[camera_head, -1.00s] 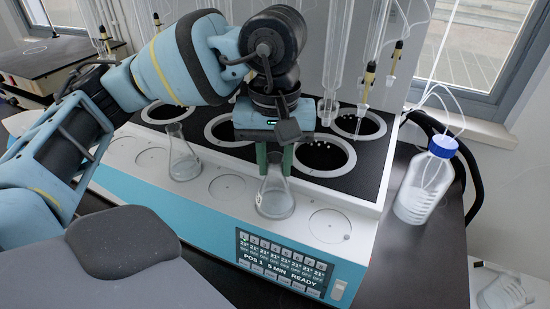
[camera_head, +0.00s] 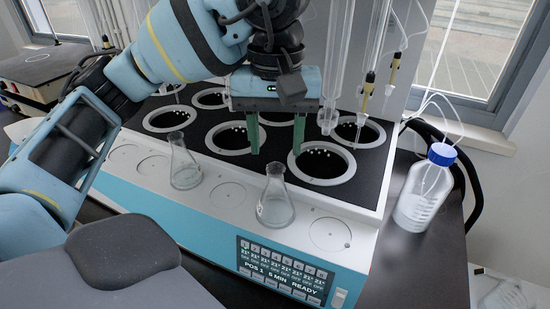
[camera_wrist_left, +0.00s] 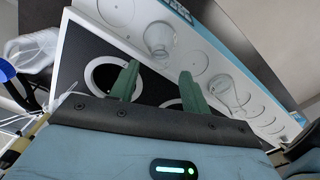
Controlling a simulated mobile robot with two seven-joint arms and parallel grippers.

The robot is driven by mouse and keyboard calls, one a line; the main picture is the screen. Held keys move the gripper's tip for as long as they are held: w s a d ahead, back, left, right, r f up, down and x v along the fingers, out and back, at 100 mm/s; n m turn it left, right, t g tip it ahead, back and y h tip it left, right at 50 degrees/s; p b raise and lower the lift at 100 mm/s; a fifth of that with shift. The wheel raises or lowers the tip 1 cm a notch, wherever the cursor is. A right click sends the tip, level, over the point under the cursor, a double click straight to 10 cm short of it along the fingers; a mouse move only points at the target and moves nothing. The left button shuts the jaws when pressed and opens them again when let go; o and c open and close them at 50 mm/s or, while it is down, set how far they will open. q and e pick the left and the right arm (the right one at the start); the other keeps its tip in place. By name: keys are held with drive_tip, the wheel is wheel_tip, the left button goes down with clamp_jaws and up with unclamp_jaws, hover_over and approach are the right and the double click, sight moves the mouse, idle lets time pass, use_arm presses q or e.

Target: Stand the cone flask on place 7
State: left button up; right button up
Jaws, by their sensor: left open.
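A clear cone flask (camera_head: 276,199) stands upright on the white front ledge (camera_head: 345,207), on the second ring from the right end. It also shows in the left wrist view (camera_wrist_left: 160,38). A second clear cone flask (camera_head: 184,165) stands further left on the ledge, with an empty ring (camera_head: 228,194) between them. My left gripper (camera_head: 276,152) is open and empty, with its two green fingers spread above and behind the right flask, clear of its neck. The fingers also show in the left wrist view (camera_wrist_left: 159,72). No place numbers are legible on the rings.
The rightmost ring (camera_head: 330,235) is empty. Behind the ledge is a black deck with several round heating wells (camera_head: 322,163), with glass tubes above. A blue-capped bottle (camera_head: 424,190) with tubing stands at the right. A display panel (camera_head: 284,268) is on the front.

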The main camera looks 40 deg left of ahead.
use_arm(q)
wheel_tip(320, 180, up, 6)
drive_tip(key=shift+f+p, duration=0.15)
drive_tip(key=shift+p, duration=0.55)
use_arm(e)
drive_tip(key=shift+w+d+r, duration=0.1)
drive_tip(key=shift+w+r, duration=0.05)
drive_tip(key=shift+r, duration=0.35)
drive_tip(key=shift+w+r, duration=0.15)
drive_tip(key=shift+r, duration=0.3)
